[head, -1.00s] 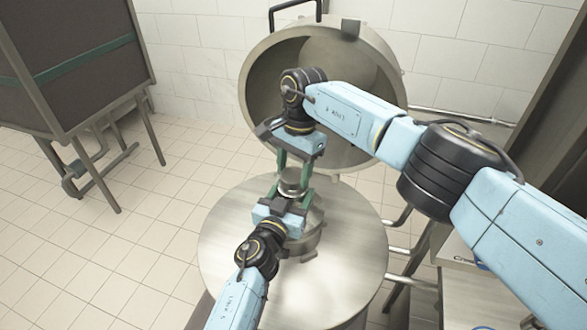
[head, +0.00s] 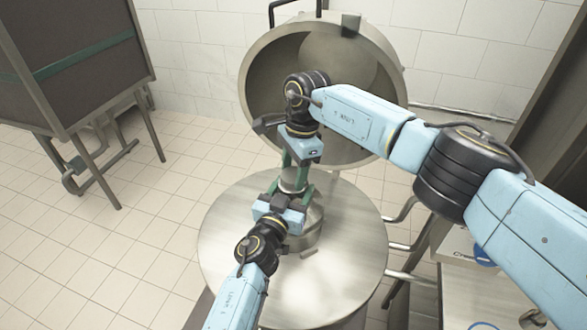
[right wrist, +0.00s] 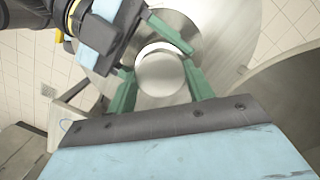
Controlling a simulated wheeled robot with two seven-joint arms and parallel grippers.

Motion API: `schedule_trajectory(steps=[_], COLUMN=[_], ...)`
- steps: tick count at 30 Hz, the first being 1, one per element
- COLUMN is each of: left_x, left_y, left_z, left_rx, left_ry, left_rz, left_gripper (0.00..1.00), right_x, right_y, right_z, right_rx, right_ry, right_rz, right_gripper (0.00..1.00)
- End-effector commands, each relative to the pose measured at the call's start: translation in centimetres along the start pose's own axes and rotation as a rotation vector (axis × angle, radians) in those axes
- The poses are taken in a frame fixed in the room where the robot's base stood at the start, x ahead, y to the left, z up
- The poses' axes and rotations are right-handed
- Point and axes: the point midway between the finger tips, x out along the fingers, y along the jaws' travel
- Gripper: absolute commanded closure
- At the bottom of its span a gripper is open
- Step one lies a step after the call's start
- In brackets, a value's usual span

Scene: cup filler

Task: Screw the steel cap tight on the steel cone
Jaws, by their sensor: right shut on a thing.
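The steel cap (head: 293,181) is a short, shiny cylinder on top of the steel cone (head: 306,232), which stands on a round steel table (head: 345,255). Arms and fingers hide part of the cone. My right gripper (head: 294,168) comes from above, its green fingers shut on the cap. In the right wrist view the cap (right wrist: 160,72) is a bright round disc between these fingers. My left gripper (head: 290,190) comes from the front; its green fingers lie on either side of the same spot, slightly lower. I cannot tell if they grip the cone.
A large open steel vessel (head: 390,75) stands behind the table. Metal pipes (head: 410,247) run along the table's right side. A dark cabinet on legs (head: 75,60) stands at the left. The tiled floor (head: 150,240) between is clear.

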Motion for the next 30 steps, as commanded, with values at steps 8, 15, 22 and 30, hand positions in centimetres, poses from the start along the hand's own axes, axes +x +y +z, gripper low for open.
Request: schedule_trajectory(steps=[8, 15, 22, 30], left_x=[-0.04, -0.05, -0.05, -0.05], left_y=[0.01, 0.01, 0.01, 0.01], left_z=[0.11, 0.11, 0.11, 0.12], left_rx=[0.000, 0.000, 0.000, 0.000], left_ry=[-0.002, -0.002, -0.002, -0.002], left_rz=[0.000, 0.000, 0.000, 0.000], left_gripper=[1.00, 1.00, 1.00, 1.00], right_x=[-0.07, -0.08, -0.06, -0.24], right_y=[0.00, -0.01, 0.00, 0.00], right_z=[-0.02, 0.00, 0.00, 0.03], right_rx=[0.180, 0.181, 0.179, 0.178], right_ry=[-0.002, -0.002, -0.002, -0.001], right_rz=[-0.029, -0.029, -0.028, -0.028], right_gripper=[0.72, 0.72, 0.26, 0.26])
